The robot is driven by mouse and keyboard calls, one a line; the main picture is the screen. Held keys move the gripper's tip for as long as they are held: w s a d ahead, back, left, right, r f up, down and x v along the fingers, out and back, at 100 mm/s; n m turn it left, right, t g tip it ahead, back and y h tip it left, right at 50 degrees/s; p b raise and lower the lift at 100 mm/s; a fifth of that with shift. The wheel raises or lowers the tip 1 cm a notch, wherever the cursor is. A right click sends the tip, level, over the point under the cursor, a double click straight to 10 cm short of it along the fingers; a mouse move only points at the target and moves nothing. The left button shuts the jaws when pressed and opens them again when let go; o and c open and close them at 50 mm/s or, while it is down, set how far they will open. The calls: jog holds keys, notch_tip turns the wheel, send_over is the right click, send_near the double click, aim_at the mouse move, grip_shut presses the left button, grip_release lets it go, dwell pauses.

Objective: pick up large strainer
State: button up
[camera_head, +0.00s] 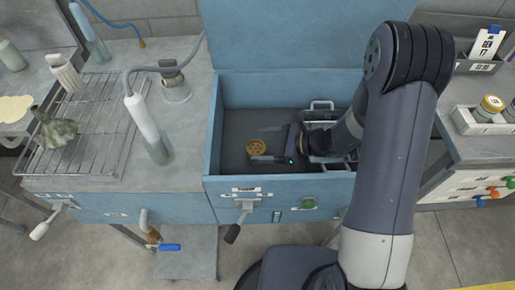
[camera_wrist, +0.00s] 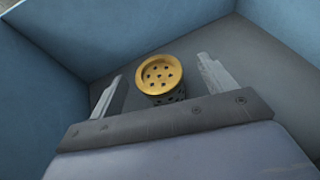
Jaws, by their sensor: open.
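A round yellow strainer (camera_head: 256,147) with holes in its top lies on the dark floor of the blue open bin. In the wrist view the strainer (camera_wrist: 160,76) shows a yellow perforated cap over a darker perforated body, and it appears between my two fingers. My gripper (camera_head: 268,145) is inside the bin, just right of the strainer in the head view. In the wrist view my gripper (camera_wrist: 163,83) is open with a finger on each side of the strainer, and no contact is visible. The strainer's lower part is partly hidden by the gripper body.
The blue bin (camera_head: 215,135) has raised walls around my gripper. A metal basket (camera_head: 322,105) with a handle stands at its back right, partly hidden by my arm. A wire rack (camera_head: 95,140) is on the bench at left. The bin floor left of the strainer is clear.

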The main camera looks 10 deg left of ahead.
aim_at(253, 148)
jog(key=x, duration=0.4)
jog(key=shift+s+a+f, duration=0.1)
jog(key=shift+s+f, duration=0.1)
jog(key=shift+f, duration=0.25)
jog(key=shift+c, duration=0.6)
jog(key=c, duration=1)
